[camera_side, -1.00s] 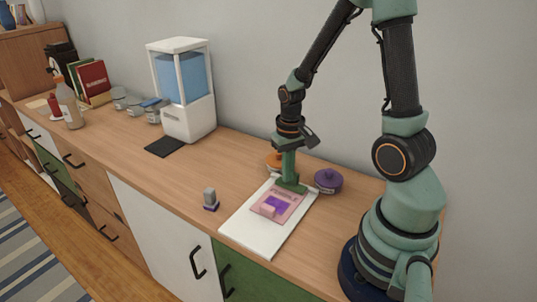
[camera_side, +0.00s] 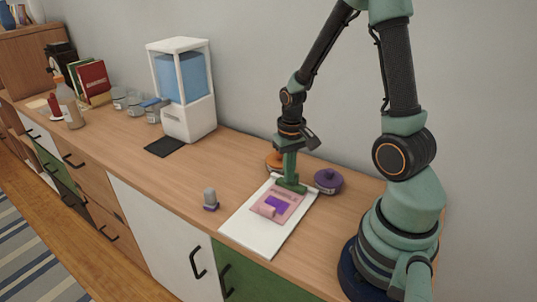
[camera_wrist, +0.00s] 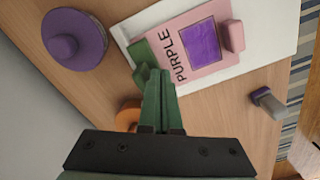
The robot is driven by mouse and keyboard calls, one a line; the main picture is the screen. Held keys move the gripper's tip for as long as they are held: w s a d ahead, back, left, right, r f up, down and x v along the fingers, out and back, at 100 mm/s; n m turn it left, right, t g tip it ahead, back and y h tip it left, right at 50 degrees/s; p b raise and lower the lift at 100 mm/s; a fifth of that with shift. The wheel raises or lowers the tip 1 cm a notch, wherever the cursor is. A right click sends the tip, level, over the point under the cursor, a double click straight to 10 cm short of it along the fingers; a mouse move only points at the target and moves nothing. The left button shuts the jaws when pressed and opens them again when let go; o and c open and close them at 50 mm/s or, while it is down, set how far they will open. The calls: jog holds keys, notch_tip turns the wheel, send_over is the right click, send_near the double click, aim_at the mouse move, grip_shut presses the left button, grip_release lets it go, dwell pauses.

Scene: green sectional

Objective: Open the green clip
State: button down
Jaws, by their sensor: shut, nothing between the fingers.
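The green clip (camera_wrist: 141,54) sits at the top edge of a pink card marked PURPLE (camera_wrist: 170,62), on a white board (camera_wrist: 270,25). In the side view the clip (camera_side: 293,187) is partly hidden by my gripper (camera_side: 289,178). My gripper (camera_wrist: 158,73) points down at the clip, its green fingers together and empty, with the tips at or touching it. Whether they touch cannot be told. The card carries a purple square (camera_wrist: 200,43), and a pink block (camera_wrist: 234,36) is at its edge.
A purple lidded pot (camera_side: 328,180) stands close on the right of my gripper, and an orange one (camera_side: 273,162) behind it. A small grey stamp (camera_side: 210,197) stands left of the board. A water dispenser (camera_side: 183,85) is at the back left.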

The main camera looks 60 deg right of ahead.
jog(key=shift+d+f, duration=0.1)
jog(key=shift+d, duration=0.7)
jog(key=shift+s+a, duration=0.1)
jog(key=shift+a, duration=0.05)
jog(key=shift+a+r, duration=0.55)
jog(key=shift+a, duration=0.25)
notch_tip(320, 180, up, 6)
dwell(0.4)
jog(key=a+r+n+t, duration=0.5)
jog(key=a+r+n, duration=0.1)
jog(key=a+r, duration=0.6)
jog(key=shift+s+r+t, duration=0.2)
jog(key=shift+r+t, duration=0.1)
jog(key=shift+r, duration=0.45)
